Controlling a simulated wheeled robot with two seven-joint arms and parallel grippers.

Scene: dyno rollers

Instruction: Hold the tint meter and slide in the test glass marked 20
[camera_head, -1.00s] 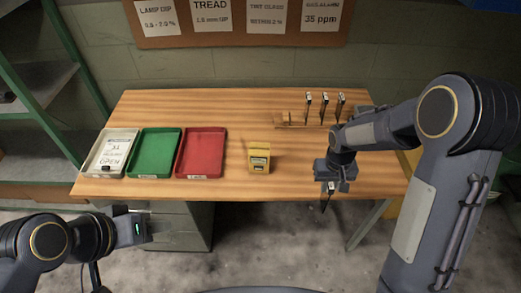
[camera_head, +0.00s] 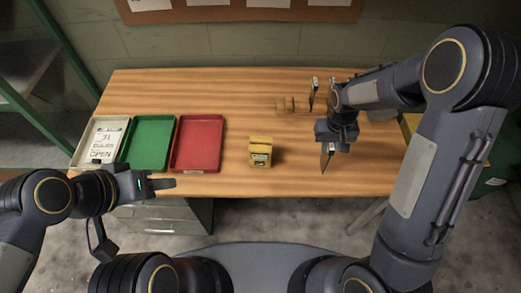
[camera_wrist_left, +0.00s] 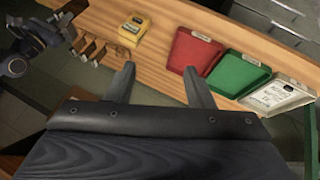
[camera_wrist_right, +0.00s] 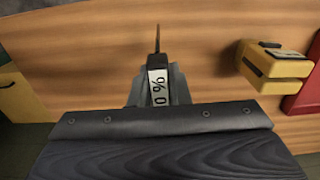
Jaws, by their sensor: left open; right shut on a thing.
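The yellow tint meter (camera_head: 260,151) stands on the table right of the red tray. It also shows in the left wrist view (camera_wrist_left: 134,28) and in the right wrist view (camera_wrist_right: 276,66). My right gripper (camera_head: 333,142) is shut on a dark, thin test glass (camera_head: 326,160), right of the meter. In the right wrist view the glass (camera_wrist_right: 157,62) stands edge-on between the fingers. Its white label shows "%" and "0"; the rest is hidden. My left gripper (camera_head: 170,184) is open and empty near the table's front edge, left of the meter and apart from it.
A wooden rack (camera_head: 287,104) stands at the back right, with a test glass (camera_head: 314,92) in it; my right arm hides part of it. A red tray (camera_head: 198,146), a green tray (camera_head: 149,145) and a whitish tray (camera_head: 79,146) line the left side. Table around the meter is clear.

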